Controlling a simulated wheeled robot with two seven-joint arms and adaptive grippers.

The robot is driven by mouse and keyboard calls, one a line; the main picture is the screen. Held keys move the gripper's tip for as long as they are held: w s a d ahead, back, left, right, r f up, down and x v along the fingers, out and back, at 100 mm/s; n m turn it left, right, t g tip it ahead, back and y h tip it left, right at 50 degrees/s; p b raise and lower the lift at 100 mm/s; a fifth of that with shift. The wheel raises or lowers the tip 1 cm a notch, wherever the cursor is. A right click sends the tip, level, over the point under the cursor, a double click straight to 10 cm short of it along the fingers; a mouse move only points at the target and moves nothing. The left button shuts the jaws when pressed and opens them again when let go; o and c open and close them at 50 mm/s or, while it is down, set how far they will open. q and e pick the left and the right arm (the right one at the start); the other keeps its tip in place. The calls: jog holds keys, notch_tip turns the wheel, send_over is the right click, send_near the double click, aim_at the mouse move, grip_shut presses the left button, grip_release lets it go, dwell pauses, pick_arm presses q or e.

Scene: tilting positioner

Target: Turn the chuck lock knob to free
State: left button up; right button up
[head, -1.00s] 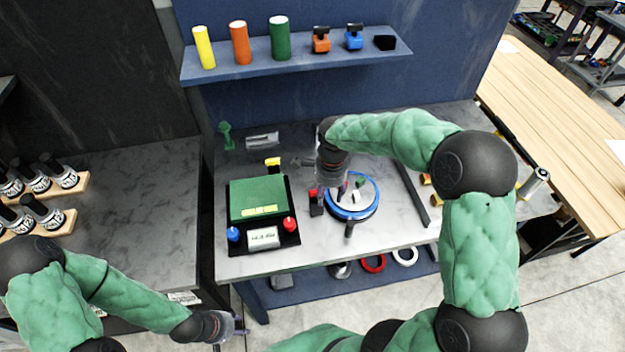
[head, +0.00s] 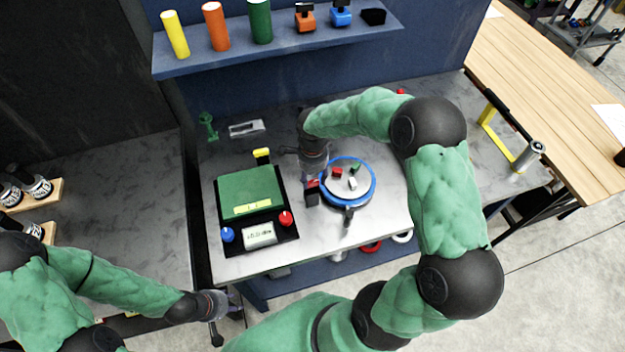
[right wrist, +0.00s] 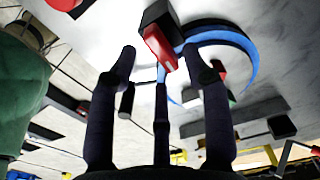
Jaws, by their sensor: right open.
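The positioner's round table, a disc with a blue rim (head: 374,186), sits on the grey bench. A black block (head: 311,199) with a red knob-like piece (head: 313,184) stands at its left edge; I take this as the lock knob, but cannot tell its setting. In the right wrist view the red piece (right wrist: 161,48) is just ahead of the spread fingertips, with no clear contact. My right gripper (head: 315,172) is open and empty, above and behind that block. My left gripper (head: 232,304) hangs in front of the bench, away from the positioner; its finger opening is too small to judge.
A green-topped box (head: 250,190) with a blue knob (head: 228,235), red knob (head: 285,219) and display (head: 260,235) stands left of the positioner. A black lever (head: 348,214) projects at the disc's front. Small red, white and green pieces lie on the disc. A shelf (head: 290,50) is behind.

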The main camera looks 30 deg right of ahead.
jog(key=shift+f, duration=1.05)
grip_shut()
jog(key=shift+n, duration=0.3)
jog(key=n+b, duration=0.1)
jog(key=n, duration=0.2)
jog(key=shift+d+f+n+b, duration=0.1)
jog(key=shift+n+b, duration=0.2)
jog(key=shift+b, duration=0.1)
jog(key=n+b, duration=0.1)
jog(key=n, duration=0.3)
jog(key=shift+w+d+n, duration=0.1)
jog(key=shift+w+n, duration=0.05)
jog(key=shift+n, duration=0.15)
jog(key=n, duration=0.4)
jog(key=shift+w+n, duration=0.1)
jog(key=shift+n, duration=0.2)
jog(key=n, duration=0.4)
jog(key=shift+w+n, duration=0.15)
jog(key=shift+n, duration=0.15)
